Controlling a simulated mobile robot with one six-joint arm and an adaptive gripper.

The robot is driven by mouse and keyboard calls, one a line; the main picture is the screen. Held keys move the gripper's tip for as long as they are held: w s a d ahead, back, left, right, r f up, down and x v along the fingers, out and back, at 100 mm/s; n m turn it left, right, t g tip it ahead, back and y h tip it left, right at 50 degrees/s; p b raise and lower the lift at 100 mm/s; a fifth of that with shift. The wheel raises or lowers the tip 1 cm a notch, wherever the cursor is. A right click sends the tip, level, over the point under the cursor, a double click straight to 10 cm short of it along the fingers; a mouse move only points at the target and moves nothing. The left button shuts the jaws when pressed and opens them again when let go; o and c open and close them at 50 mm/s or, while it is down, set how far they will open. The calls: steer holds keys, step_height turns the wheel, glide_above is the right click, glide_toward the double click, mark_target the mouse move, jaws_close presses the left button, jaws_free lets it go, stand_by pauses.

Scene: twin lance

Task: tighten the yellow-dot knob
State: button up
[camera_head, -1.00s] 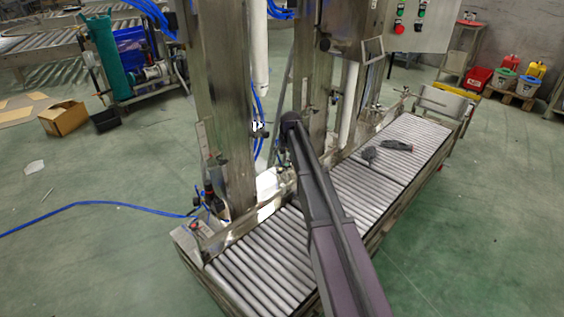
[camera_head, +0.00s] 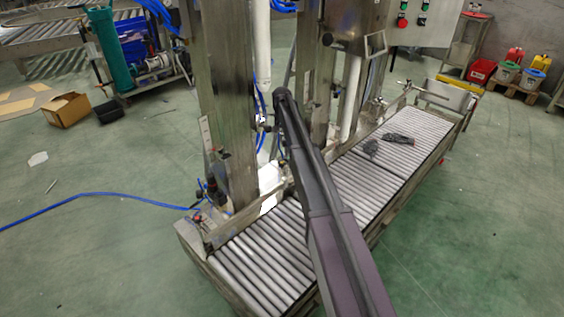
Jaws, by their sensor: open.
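I cannot make out a knob with a yellow dot in this view. The steel twin-column machine (camera_head: 228,110) stands over the roller conveyor, and small fittings on its columns are too small to identify. A small black-and-white fitting (camera_head: 263,122) shows between the columns, just left of my arm. My arm rises from the bottom edge and reaches to the machine's middle, covering part of the rollers and the space between the columns. My gripper cannot be made out; the far end of the arm is hidden.
The roller conveyor (camera_head: 238,268) runs from lower left to upper right, with dark gloves (camera_head: 398,139) lying on it. A blue hose (camera_head: 100,195) crosses the floor at left. A control box with buttons (camera_head: 430,18) is at upper right.

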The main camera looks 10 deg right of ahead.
mark_target(282, 162)
steer(key=shift+f, duration=0.2)
step_height(282, 162, down, 14)
steer(key=b, duration=1.3)
steer(key=shift+r+b, duration=0.25)
steer(key=shift+b, duration=0.1)
steer(key=shift+c, duration=0.2)
steer(key=c, duration=1.1)
